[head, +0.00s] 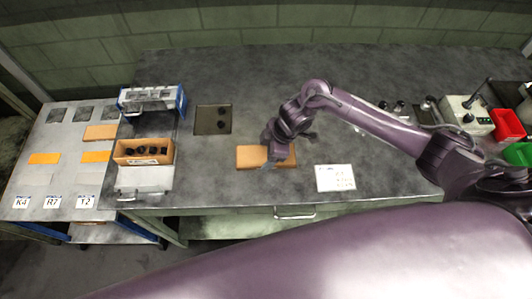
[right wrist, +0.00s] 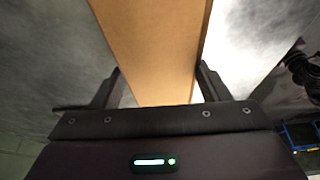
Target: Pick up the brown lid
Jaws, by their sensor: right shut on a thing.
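The brown lid (head: 250,153) lies at the front middle of the grey workbench in the head view, partly hidden under my right gripper. In the right wrist view the lid (right wrist: 152,50) runs between the two fingers. My right gripper (head: 270,161) is shut on the lid, with one finger at each long side; it also shows in the right wrist view (right wrist: 160,88). In the head view the lid appears at or just above the bench top; I cannot tell which. My left gripper is not in view.
An open brown box (head: 118,152) with dark parts stands left, near a blue-framed rack (head: 152,98). A white printed sheet (head: 335,178) lies right of the lid. Red (head: 507,124) and green (head: 518,154) bins stand far right. The bench middle behind the lid is clear.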

